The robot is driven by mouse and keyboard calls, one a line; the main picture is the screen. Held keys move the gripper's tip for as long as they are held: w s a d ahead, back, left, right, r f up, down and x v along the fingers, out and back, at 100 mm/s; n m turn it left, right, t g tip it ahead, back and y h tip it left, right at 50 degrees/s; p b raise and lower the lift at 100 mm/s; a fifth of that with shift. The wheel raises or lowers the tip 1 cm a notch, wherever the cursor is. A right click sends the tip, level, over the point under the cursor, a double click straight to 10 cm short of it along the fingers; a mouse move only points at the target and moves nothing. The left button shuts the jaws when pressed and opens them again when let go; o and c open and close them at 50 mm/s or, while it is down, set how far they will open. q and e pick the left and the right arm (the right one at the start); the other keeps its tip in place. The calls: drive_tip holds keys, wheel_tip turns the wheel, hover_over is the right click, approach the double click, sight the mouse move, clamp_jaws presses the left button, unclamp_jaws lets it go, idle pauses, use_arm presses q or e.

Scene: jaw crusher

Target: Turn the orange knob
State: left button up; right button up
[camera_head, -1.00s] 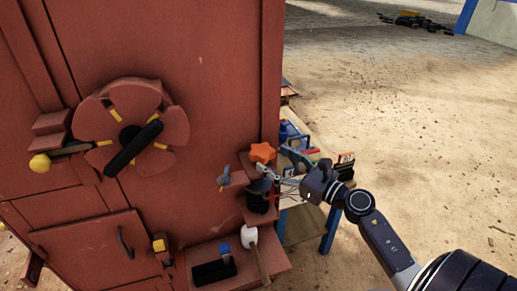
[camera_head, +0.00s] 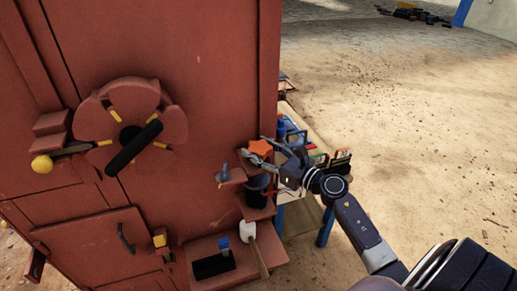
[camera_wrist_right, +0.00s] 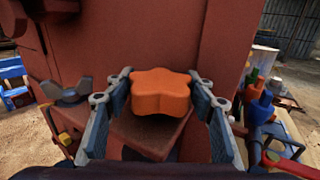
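The orange star-shaped knob (camera_head: 260,147) sits on a small red bracket on the right side of the red machine (camera_head: 220,80). It also shows in the right wrist view (camera_wrist_right: 160,92), centred between the fingers. My right gripper (camera_wrist_right: 160,108) is open, with one finger on each side of the knob and a visible gap on both sides. In the head view my right gripper (camera_head: 262,156) reaches in from the right and partly covers the knob's lower side. My left gripper is in neither view.
A wing-shaped grey handle (camera_wrist_right: 68,92) is left of the knob. A large round wheel with a black bar (camera_head: 133,148) is on the machine front. A white-headed mallet (camera_head: 249,231) lies below. A table with tools (camera_head: 300,125) stands behind right; sandy floor is free beyond.

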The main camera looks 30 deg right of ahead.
drive_tip(key=c, duration=0.5)
drive_tip(key=shift+o, duration=0.2)
drive_tip(key=m+h+p, duration=0.1)
drive_tip(key=h+p, duration=0.1)
drive_tip(key=m+h+p, duration=0.1)
drive_tip(key=p, duration=0.1)
drive_tip(key=m+h+p, duration=0.1)
drive_tip(key=h+p, duration=0.1)
drive_tip(key=shift+r+m+t+h, duration=0.3)
drive_tip(key=shift+d+f+m+h+p, duration=0.1)
drive_tip(key=shift+f+m+h+p, duration=0.15)
drive_tip(key=shift+m+h+p, duration=0.4)
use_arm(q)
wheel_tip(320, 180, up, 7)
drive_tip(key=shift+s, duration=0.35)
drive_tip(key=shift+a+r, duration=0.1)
use_arm(e)
drive_tip(key=o, duration=1.2)
drive_tip(key=shift+c, duration=0.2)
drive_tip(key=s+a, duration=0.1)
drive_tip(key=s, duration=1.1)
drive_tip(key=shift+a, duration=0.3)
